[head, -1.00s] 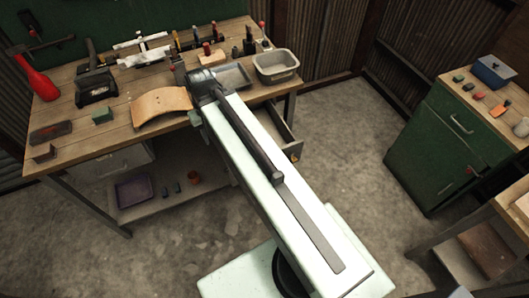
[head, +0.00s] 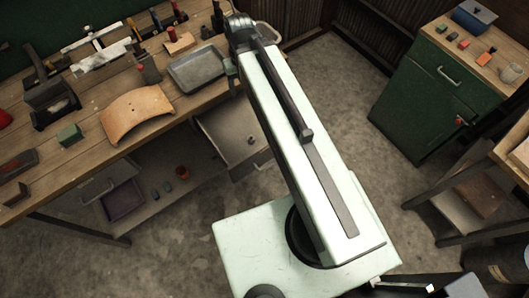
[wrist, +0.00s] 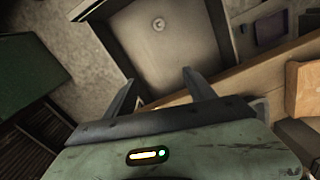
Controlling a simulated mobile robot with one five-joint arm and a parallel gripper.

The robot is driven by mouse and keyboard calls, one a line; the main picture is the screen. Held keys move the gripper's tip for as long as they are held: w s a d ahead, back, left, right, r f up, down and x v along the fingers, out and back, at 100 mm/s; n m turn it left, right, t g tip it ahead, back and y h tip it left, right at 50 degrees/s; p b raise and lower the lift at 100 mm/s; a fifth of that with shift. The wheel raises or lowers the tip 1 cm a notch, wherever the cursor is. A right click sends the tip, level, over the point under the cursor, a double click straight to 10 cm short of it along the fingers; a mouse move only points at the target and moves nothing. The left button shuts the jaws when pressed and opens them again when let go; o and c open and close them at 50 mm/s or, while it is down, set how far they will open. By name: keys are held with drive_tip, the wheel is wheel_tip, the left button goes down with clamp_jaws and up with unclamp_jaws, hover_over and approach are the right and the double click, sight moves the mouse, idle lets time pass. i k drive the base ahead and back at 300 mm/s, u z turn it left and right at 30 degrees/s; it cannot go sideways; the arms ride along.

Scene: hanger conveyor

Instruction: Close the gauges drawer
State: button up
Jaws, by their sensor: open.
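A grey drawer (head: 232,138) is pulled out under the right end of the workbench, and my arm hides part of it in the head view. In the wrist view the open drawer (wrist: 170,50) lies beyond my fingertips, with a small round pale thing inside. I cannot read any label on it. My gripper (wrist: 158,92) is open, with nothing between its fingers. It appears to be above the drawer, beside the bench edge; whether it touches anything I cannot tell.
The wooden workbench (head: 90,165) carries a metal tray (head: 197,68), a curved wooden piece (head: 137,112) and several tools. A green cabinet (head: 425,100) stands at right. Concrete floor is clear between bench and cabinet.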

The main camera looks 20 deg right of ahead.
sight(230, 127)
drive_tip(key=z, duration=1.5)
drive_tip(key=k, duration=1.7)
drive_tip(key=u, duration=1.6)
drive_tip(key=i, duration=1.05)
drive_tip(key=z, duration=0.1)
